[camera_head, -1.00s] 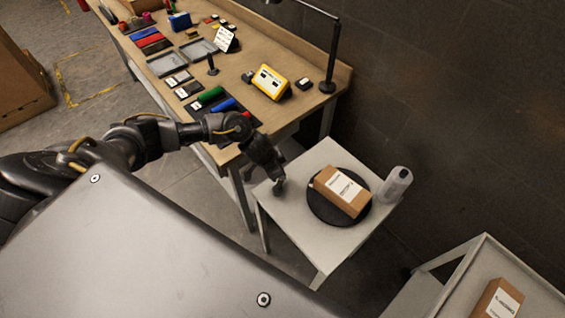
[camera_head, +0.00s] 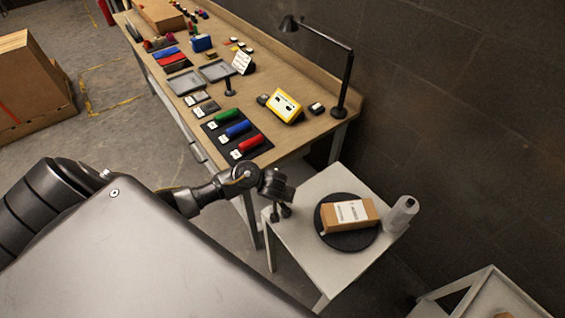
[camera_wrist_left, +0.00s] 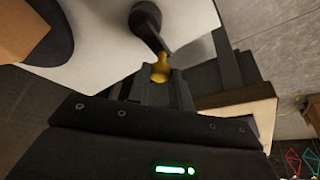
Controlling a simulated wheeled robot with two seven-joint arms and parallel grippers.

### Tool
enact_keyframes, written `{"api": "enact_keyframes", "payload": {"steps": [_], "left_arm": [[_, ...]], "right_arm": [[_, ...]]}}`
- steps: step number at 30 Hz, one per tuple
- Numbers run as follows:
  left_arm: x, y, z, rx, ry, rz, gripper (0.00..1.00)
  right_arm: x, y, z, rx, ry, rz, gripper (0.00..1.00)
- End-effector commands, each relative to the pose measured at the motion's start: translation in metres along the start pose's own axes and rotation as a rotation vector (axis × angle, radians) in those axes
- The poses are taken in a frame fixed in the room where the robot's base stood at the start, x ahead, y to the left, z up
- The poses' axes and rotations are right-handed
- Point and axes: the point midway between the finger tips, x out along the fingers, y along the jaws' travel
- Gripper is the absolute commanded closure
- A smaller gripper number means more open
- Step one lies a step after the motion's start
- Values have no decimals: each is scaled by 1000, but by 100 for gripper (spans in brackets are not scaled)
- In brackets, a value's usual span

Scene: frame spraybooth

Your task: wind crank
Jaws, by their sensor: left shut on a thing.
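The crank shows in the left wrist view as a dark arm (camera_wrist_left: 147,22) with a yellow knob (camera_wrist_left: 160,68) at the white table's edge. My left gripper (camera_wrist_left: 160,88) is shut on the yellow knob. In the head view my left gripper (camera_head: 278,213) is at the left corner of the small white table (camera_head: 310,262) and mostly hides the crank. A round black turntable (camera_head: 345,240) lies on that table. A brown box (camera_head: 365,213) with a white label lies flat on it. My right gripper is not in view.
A grey-white bottle (camera_head: 401,214) stands beside the turntable. A long wooden workbench (camera_head: 292,135) with a lamp (camera_head: 346,82), a yellow device (camera_head: 284,105) and coloured cylinders (camera_head: 238,129) is behind my left arm. A white cart (camera_head: 478,285) is at the lower right.

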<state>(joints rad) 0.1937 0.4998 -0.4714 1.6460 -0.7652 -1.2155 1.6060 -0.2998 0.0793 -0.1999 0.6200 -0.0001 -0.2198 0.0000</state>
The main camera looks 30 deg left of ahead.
Motion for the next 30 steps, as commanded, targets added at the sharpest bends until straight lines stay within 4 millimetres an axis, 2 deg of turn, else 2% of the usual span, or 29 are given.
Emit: {"api": "enact_keyframes", "payload": {"steps": [18, 30], "left_arm": [[-8, -8, 16, -515, 2, -214, 100], [-11, -8, 22, -708, 3, -293, 100]], "right_arm": [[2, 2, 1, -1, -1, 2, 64], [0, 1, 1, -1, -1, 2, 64]]}}
